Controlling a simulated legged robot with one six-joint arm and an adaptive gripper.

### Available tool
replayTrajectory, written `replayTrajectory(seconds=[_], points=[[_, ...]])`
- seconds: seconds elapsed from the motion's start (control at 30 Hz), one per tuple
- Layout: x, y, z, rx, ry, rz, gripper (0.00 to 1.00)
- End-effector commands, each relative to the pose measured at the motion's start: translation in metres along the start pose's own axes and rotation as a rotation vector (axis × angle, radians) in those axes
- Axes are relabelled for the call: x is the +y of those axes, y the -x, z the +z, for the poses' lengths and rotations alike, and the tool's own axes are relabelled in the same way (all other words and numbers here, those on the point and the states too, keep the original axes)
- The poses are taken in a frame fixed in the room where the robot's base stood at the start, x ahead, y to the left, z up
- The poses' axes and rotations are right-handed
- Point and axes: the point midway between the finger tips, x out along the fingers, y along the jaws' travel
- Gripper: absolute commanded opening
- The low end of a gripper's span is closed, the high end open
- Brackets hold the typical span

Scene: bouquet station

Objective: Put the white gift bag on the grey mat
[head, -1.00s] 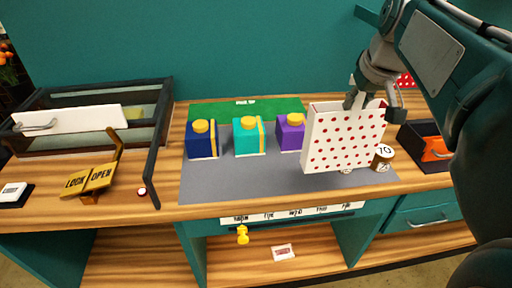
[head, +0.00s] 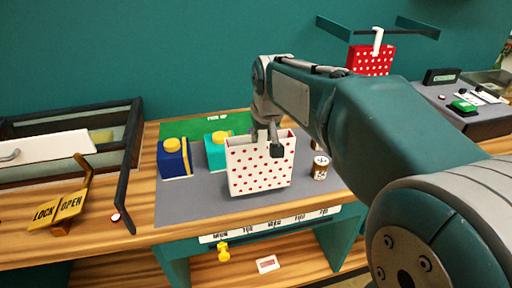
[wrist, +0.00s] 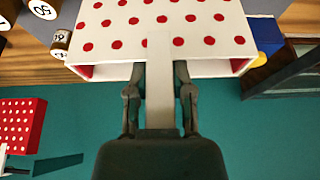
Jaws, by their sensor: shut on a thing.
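The white gift bag (head: 258,166) has red dots and is upright over the grey mat (head: 192,205), towards its front and middle. My gripper (head: 270,142) is shut on the bag's handle from above. In the wrist view my gripper (wrist: 160,95) has its fingers on either side of the pale handle strap (wrist: 160,70), with the dotted bag (wrist: 165,30) beyond. I cannot tell whether the bag's bottom touches the mat.
A red dotted bag (head: 371,60) hangs at the back right. The mat's front left is clear.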

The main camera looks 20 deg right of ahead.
Motion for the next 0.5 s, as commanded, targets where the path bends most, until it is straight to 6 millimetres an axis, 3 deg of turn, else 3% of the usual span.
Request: replayTrajectory(seconds=[0.23, 0.5], points=[[-0.012, -0.033, 0.010, -0.004, 0.001, 0.003, 0.00], [-0.012, -0.038, 0.012, -0.001, 0.002, 0.003, 0.00]])
